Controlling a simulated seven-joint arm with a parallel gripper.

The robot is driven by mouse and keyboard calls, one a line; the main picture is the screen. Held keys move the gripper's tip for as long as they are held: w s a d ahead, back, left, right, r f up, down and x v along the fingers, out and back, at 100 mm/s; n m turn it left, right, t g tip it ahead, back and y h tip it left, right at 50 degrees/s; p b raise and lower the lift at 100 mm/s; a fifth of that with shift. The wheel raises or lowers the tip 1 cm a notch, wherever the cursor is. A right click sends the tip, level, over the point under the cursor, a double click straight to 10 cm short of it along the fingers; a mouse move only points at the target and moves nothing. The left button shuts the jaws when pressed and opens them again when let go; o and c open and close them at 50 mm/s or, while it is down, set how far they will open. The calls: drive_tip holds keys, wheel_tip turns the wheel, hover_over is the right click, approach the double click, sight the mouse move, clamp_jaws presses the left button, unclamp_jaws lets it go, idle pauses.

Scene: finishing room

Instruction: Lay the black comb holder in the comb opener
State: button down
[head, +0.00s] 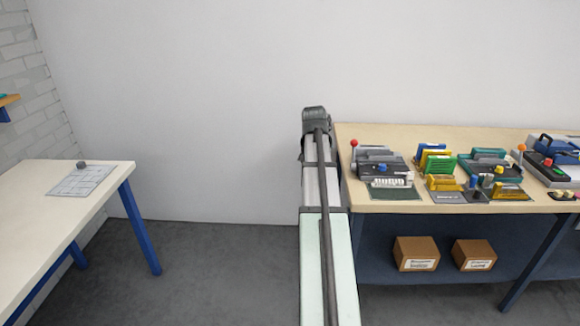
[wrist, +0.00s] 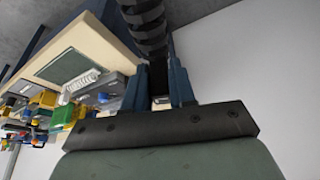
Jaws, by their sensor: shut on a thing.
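My gripper (wrist: 158,88) shows in the wrist view with its two blue fingers shut on a dark piece. This is the black comb holder (wrist: 146,24), a long black ribbed strip reaching from between the fingers to the top edge. Its lower end is partly hidden by the fingers. In the head view my arm hides the gripper and holder. I cannot tell for certain which is the comb opener.
The right bench (head: 440,136) holds yellow, green and blue racks (head: 434,160) and a white toothed piece (head: 391,182) on a dark mat. Two cardboard boxes (head: 416,254) sit below. The left table (head: 40,198) carries a gridded sheet and is otherwise mostly clear.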

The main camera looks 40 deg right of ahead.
drive_tip(key=s+d+f+m+g, duration=0.1)
drive_tip(key=s+d+m, duration=0.35)
drive_tip(key=d, duration=0.95)
drive_tip(key=s+d+f+m+g, duration=0.1)
drive_tip(key=s+d, duration=0.6)
drive_tip(key=d, duration=0.8)
drive_tip(key=w+d+r+m+g, duration=0.1)
drive_tip(key=d+m+g, duration=0.2)
drive_tip(key=d+m, duration=0.6)
drive_tip(key=shift+w+d+y, duration=0.25)
drive_tip(key=shift+d+y, duration=0.15)
drive_tip(key=shift+d, duration=1.25)
drive_tip(key=shift+f, duration=2.75)
drive_tip(key=shift+f, duration=0.6)
drive_tip(key=c, duration=1.2)
unclamp_jaws()
